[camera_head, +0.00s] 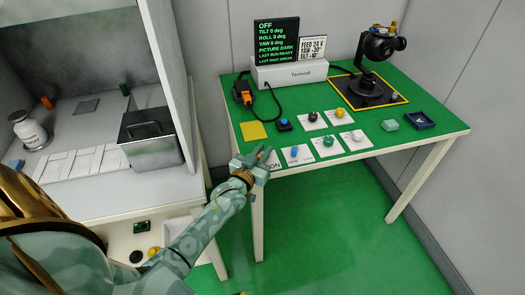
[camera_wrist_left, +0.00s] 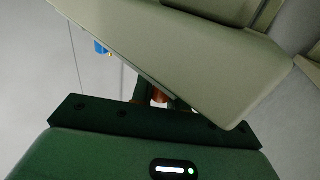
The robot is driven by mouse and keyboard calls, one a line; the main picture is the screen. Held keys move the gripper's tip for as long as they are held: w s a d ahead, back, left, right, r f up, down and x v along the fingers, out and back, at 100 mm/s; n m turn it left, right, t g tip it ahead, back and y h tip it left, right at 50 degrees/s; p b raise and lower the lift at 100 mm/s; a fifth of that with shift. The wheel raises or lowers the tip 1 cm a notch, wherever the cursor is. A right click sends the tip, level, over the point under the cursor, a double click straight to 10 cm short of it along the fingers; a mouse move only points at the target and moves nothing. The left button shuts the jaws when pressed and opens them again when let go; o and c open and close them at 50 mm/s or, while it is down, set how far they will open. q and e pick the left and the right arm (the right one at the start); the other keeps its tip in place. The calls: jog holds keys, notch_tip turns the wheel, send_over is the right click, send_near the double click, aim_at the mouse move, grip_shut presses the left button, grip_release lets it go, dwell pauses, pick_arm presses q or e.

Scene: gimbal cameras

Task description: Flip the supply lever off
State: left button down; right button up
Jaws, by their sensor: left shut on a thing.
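The supply lever (camera_head: 261,154) shows as a small orange piece at the table's front left corner, mostly hidden by my gripper. My left gripper (camera_head: 262,162) is shut on it. A white plate (camera_head: 274,167) with the word ON shows just under the fingers. In the left wrist view an orange-brown piece (camera_wrist_left: 158,96) sits between the fingers, and the rest of the lever is hidden. The display (camera_head: 277,42) reads OFF, tilt, roll and yaw 0 deg, picture dark. My right gripper is not in view.
On the green table (camera_head: 374,155), several knob plates, including a blue one (camera_head: 295,153), lie right of my gripper. A black gimbal camera (camera_head: 378,47) stands behind on a yellow-edged pad. A white cabinet (camera_head: 185,50) stands close to the left of my arm.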

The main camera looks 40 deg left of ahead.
pick_arm(q)
jog(key=c, duration=1.4)
grip_release()
jog(key=s+p, duration=0.1)
jog(key=s, duration=0.4)
jog(key=s+d+p, duration=0.1)
jog(key=s, duration=0.4)
jog(key=s+d+p, duration=0.1)
jog(key=s+p, duration=0.1)
jog(key=s, duration=0.4)
jog(key=shift+s, duration=0.1)
